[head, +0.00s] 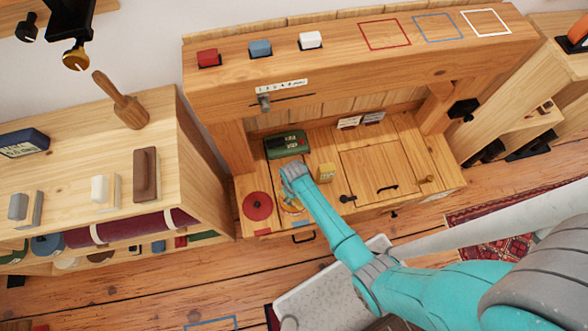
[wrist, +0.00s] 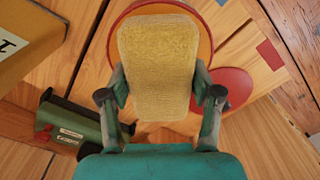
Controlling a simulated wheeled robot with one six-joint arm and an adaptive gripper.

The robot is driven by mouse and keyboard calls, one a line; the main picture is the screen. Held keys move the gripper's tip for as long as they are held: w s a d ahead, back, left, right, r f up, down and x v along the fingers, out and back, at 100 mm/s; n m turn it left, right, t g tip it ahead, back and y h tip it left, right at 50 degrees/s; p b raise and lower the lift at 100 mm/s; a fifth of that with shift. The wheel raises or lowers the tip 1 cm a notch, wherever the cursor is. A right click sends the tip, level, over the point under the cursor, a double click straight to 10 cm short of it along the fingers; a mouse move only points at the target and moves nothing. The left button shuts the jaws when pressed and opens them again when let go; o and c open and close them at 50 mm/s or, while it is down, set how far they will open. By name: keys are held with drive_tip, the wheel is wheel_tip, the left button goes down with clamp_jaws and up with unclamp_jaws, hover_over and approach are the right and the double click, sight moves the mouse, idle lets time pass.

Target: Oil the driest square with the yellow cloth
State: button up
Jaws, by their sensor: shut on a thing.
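My gripper (wrist: 160,88) is shut on the yellow cloth (wrist: 157,55), a thick rounded pad held between its two fingers. In the head view my gripper (head: 293,172) is over the left part of the wooden bench (head: 412,160), and I cannot make out the cloth there. In the wrist view an orange disc with a red rim (wrist: 205,28) lies behind the cloth and is partly hidden by it; whether they touch is unclear. I cannot tell which square is driest.
A red disc (head: 257,206) lies left of my gripper. A green box (head: 286,144) stands behind it and a small yellow block (head: 326,172) to its right. Red, blue and white blocks and red (head: 385,34), blue (head: 437,27) and white (head: 486,22) outlined squares are on the upper ledge.

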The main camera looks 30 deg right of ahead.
drive_tip(key=shift+f, duration=0.55)
idle(1.4)
drive_tip(key=shift+r, duration=0.1)
drive_tip(key=shift+r, duration=3.45)
